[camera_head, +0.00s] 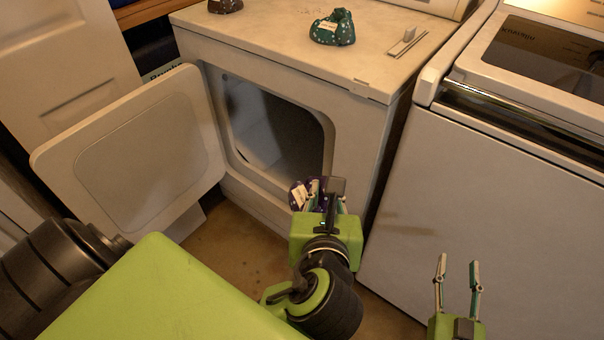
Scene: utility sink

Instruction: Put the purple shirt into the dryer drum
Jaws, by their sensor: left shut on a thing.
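The dryer (355,130) stands in the middle with its door (150,155) swung open to the left. Its drum (270,125) is dark, and I see nothing lying in the visible part. My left gripper (325,190) is shut on the purple shirt (298,192), a small dark purple bundle with a pale patch. It holds the shirt in front of the lower right edge of the drum opening, apparently outside the drum. Part of the shirt is hidden behind the gripper. My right gripper (457,274) is open and empty, in front of the washer at the lower right.
A green patterned cloth bundle (334,28) and a dark brown bundle (225,5) lie on the dryer top. A closed white washer (480,190) stands at the right. The open door blocks the left side. Some floor (225,240) shows below the dryer.

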